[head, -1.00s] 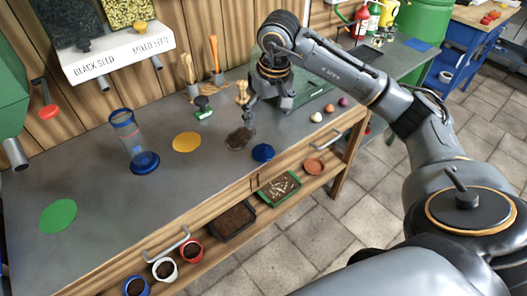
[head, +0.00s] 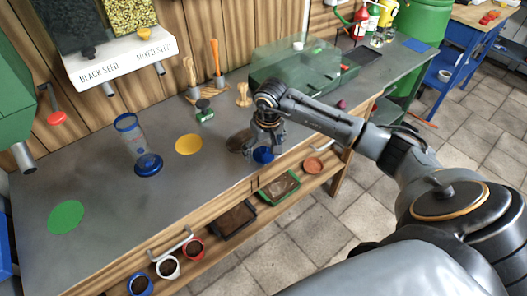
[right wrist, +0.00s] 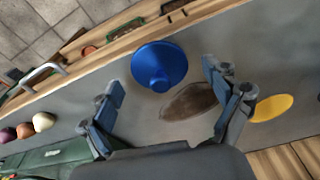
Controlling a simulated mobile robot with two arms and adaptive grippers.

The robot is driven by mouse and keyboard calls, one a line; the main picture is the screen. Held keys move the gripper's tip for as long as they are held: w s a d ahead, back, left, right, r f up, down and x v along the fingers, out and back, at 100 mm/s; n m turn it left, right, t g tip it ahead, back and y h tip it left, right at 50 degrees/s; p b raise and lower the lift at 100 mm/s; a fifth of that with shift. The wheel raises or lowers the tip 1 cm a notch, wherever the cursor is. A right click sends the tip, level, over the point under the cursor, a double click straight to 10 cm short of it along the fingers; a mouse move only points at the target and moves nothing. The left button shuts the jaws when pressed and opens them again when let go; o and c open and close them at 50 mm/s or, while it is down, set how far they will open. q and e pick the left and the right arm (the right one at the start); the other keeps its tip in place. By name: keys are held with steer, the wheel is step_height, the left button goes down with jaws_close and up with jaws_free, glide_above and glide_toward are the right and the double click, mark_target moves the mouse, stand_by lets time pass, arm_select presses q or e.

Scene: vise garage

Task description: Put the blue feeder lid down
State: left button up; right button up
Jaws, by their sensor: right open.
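The blue feeder lid (head: 263,155) rests on the grey workbench near its front edge, partly hidden by my right gripper in the head view. My right gripper (head: 265,142) is just over it. In the right wrist view the lid (right wrist: 158,62) is a blue disc with a knob, lying between and a little beyond the spread fingers of the gripper (right wrist: 164,78). The fingers are open and hold nothing. The clear feeder tube (head: 130,133) stands on a blue base (head: 148,165) further left on the bench. My left gripper is not in view.
A dark brown patch (right wrist: 188,101) lies beside the lid, and a yellow disc (head: 188,145) is further left. Several coloured balls (right wrist: 43,121) and a green case (head: 290,68) are to the right. Below the bench top is a shelf with pots and trays. The left bench is mostly clear.

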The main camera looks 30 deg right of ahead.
steer(key=c, duration=1.1)
